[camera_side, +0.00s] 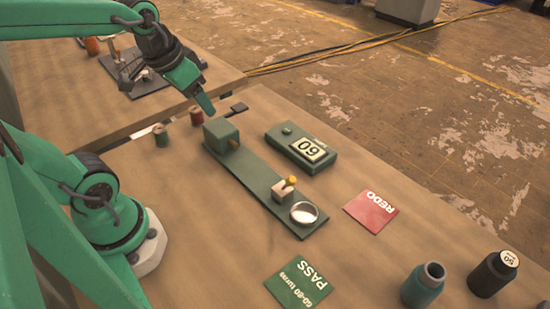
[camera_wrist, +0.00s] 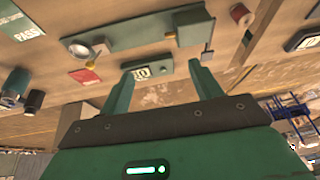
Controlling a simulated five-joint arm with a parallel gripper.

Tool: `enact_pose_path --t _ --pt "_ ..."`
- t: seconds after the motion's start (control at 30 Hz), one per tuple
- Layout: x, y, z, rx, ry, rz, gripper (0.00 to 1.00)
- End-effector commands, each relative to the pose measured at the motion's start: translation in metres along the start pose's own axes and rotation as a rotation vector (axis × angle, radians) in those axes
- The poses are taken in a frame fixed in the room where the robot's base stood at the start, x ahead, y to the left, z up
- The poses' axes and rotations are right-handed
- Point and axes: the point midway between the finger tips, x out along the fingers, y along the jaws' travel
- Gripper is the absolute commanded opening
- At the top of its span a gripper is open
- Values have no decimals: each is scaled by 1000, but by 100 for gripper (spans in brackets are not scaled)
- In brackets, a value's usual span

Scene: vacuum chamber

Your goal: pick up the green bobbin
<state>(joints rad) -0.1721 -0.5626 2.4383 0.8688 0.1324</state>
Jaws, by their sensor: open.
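The green bobbin (camera_side: 161,135) stands upright on the brown table in the side view, left of the long green fixture and near the table's back edge. A red bobbin (camera_side: 197,115) stands to its right and also shows in the wrist view (camera_wrist: 241,15). I cannot make out the green bobbin in the wrist view. My gripper (camera_side: 205,105) is open and empty, above the table and right of the green bobbin, close to the fixture's block in the picture. In the wrist view, my two fingers (camera_wrist: 147,70) are spread apart with nothing held between them.
The fixture (camera_side: 245,178) has a block and a round dish. Beside it lie a green counter reading 60 (camera_side: 301,148), a red REDO card (camera_side: 371,211) and a green PASS card (camera_side: 299,282). A teal spool (camera_side: 422,287) and a dark spool (camera_side: 492,274) stand front right.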

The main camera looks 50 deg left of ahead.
Motion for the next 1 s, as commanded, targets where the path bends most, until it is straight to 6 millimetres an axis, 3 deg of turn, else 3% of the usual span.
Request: enact_pose_path --t 0.2,0.47,0.8,1.0 --pt "30 -46 -7 -34 -99 -37 64" --pt "66 -105 0 -70 -209 -49 64" --pt "115 -183 39 -128 -336 -19 64" --pt "136 -214 66 -154 -381 7 64"
